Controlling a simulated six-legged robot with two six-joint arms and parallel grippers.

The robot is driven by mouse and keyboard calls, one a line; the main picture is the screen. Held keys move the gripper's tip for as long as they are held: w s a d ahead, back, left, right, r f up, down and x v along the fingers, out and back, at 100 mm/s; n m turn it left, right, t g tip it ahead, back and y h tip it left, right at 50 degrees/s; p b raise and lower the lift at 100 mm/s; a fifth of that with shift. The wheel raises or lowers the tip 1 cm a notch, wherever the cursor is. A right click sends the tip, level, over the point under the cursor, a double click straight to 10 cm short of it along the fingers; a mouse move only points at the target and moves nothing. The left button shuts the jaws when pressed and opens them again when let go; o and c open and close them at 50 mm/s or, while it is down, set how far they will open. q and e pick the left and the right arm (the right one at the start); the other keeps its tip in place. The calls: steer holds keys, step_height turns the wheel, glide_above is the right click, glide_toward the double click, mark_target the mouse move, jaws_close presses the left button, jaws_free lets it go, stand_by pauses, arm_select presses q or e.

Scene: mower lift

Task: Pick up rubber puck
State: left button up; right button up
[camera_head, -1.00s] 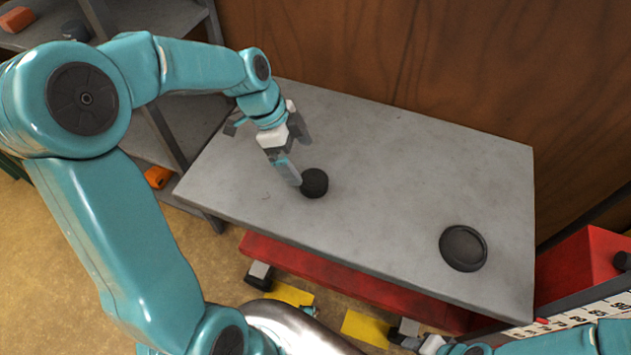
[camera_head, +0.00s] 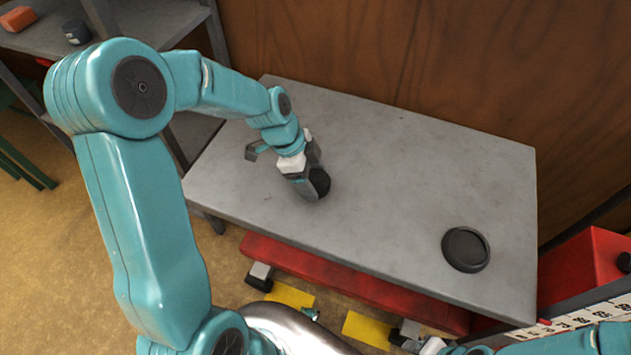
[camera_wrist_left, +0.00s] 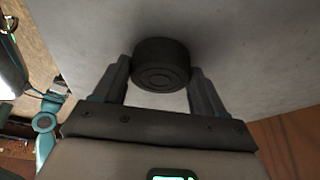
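The rubber puck (camera_head: 320,181) is a short black cylinder on the grey workbench top (camera_head: 400,170), left of its middle. My left gripper (camera_head: 310,188) is down at the puck and partly hides it in the head view. In the left wrist view the puck (camera_wrist_left: 160,66) sits between the two fingertips of my left gripper (camera_wrist_left: 160,82). The fingers are apart, one on each side, with what looks like a narrow gap to the puck. My right arm's end (camera_head: 435,345) shows at the bottom edge; its finger state is unclear.
A shallow black round dish (camera_head: 466,249) lies on the right of the bench. A red box (camera_head: 580,265) stands beyond the bench's right end. Grey shelves (camera_head: 130,25) stand at the back left. A wooden wall (camera_head: 420,60) rises behind. The bench middle is clear.

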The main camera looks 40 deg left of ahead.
arm_select(q)
steer(key=c, duration=0.3)
steer(key=shift+r, duration=0.1)
